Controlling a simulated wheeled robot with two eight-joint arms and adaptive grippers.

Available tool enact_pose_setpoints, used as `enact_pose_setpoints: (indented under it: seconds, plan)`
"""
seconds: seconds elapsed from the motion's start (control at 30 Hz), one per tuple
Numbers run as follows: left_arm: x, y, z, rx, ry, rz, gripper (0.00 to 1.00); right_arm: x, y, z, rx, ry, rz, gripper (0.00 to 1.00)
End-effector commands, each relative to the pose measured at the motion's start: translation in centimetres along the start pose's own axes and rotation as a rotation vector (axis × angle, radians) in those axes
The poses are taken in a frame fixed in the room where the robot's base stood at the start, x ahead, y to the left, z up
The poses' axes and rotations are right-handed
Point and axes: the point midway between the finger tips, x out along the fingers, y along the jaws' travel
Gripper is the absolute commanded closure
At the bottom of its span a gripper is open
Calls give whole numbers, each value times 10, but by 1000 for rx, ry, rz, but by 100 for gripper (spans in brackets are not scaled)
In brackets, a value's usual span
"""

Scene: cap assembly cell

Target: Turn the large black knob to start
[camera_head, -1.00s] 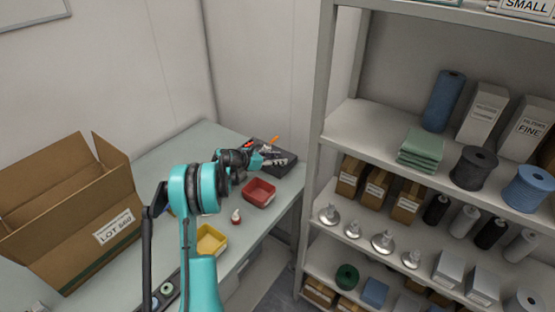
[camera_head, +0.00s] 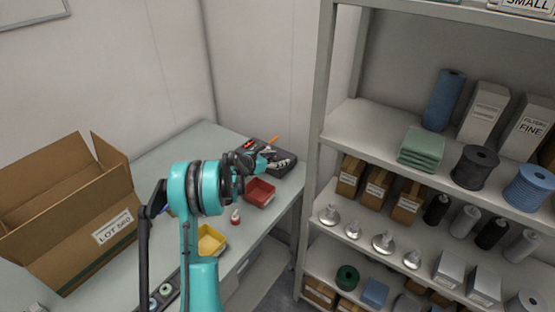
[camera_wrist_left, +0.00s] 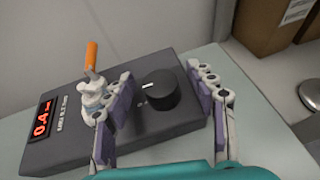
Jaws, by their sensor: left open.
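The large black knob (camera_wrist_left: 158,90) sits on the top face of a dark control box (camera_wrist_left: 165,128) on the table, with a white mark on its upper side. The box also shows at the table's far end in the head view (camera_head: 284,169). A red lit display reading 0.4 and a white fitting with an orange stick (camera_wrist_left: 91,57) are at the box's left. My left gripper (camera_wrist_left: 168,102) is open, its two fingers on either side of the knob, apart from it as far as I can see. In the head view my left gripper (camera_head: 276,162) is over the box. My right gripper is not in view.
An open cardboard box (camera_head: 75,230) is at the left. A grey shelf rack (camera_head: 317,150) with stock stands close to the right.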

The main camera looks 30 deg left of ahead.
Motion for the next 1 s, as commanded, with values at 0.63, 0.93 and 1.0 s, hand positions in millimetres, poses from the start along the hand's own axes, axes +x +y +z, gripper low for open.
enact_pose_setpoints:
  seconds: [0.63, 0.93, 1.0]
  plan:
    - [-110, 0, 0, -1, 0, 2, 44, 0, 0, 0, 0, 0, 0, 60]
    - [-119, 0, 0, -1, 0, 0, 44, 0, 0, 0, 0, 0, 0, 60]
    - [-119, 0, 0, 0, 0, 0, 44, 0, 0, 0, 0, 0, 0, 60]
